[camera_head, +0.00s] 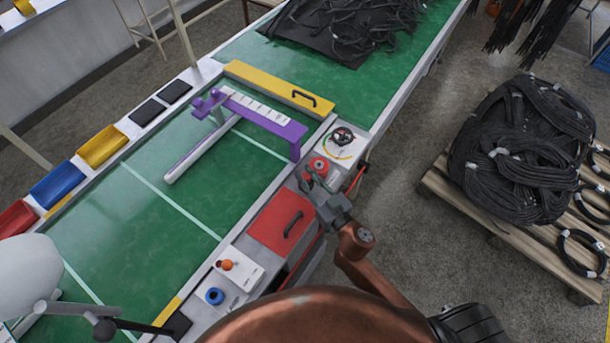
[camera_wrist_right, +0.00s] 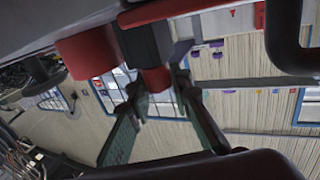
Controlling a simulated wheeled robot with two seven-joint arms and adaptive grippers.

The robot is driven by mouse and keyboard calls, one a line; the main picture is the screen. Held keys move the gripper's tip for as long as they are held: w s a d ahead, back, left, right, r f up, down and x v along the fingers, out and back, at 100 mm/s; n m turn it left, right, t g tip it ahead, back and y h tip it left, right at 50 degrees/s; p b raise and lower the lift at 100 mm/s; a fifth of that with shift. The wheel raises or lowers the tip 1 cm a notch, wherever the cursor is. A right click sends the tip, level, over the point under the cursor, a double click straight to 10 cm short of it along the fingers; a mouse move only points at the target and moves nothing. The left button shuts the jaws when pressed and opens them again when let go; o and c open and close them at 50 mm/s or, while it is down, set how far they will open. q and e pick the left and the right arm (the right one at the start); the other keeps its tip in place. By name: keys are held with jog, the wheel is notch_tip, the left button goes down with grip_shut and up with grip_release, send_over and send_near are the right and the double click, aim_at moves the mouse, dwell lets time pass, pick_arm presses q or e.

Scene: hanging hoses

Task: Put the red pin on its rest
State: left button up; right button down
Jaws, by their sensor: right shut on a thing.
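My right gripper (camera_head: 314,184) is over the near edge strip of the green bench, shut. In the wrist view, a dark red piece (camera_wrist_right: 155,79) shows between its fingers (camera_wrist_right: 160,98); I take it for the red pin, largely hidden in the head view. A round red piece (camera_head: 318,164) with a darker centre is just beyond the fingers, on a pale plate. A larger red cylinder (camera_wrist_right: 90,54) is beside the fingers in the wrist view. I cannot tell which red part is the rest, nor whether pin and rest touch. My left gripper is not in view.
A red panel with a black handle (camera_head: 282,222), an orange knob (camera_head: 227,265) and a blue ring (camera_head: 214,296) line the near strip. A purple bracket (camera_head: 262,119) stands beyond the gripper. A black dial (camera_head: 342,136) is close by. The green bench top (camera_head: 130,235) is largely clear.

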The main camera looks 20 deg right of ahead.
jog(key=shift+f, duration=0.15)
jog(key=c, duration=1.8)
grip_release()
jog(key=shift+o, duration=0.2)
jog(key=shift+s+r, duration=0.2)
jog(key=shift+r, duration=0.15)
jog(key=v, duration=1.1)
jog(key=shift+s+d+p, duration=0.2)
jog(key=shift+s+p, duration=0.15)
jog(key=shift+p, duration=0.05)
jog(key=shift+d, duration=0.1)
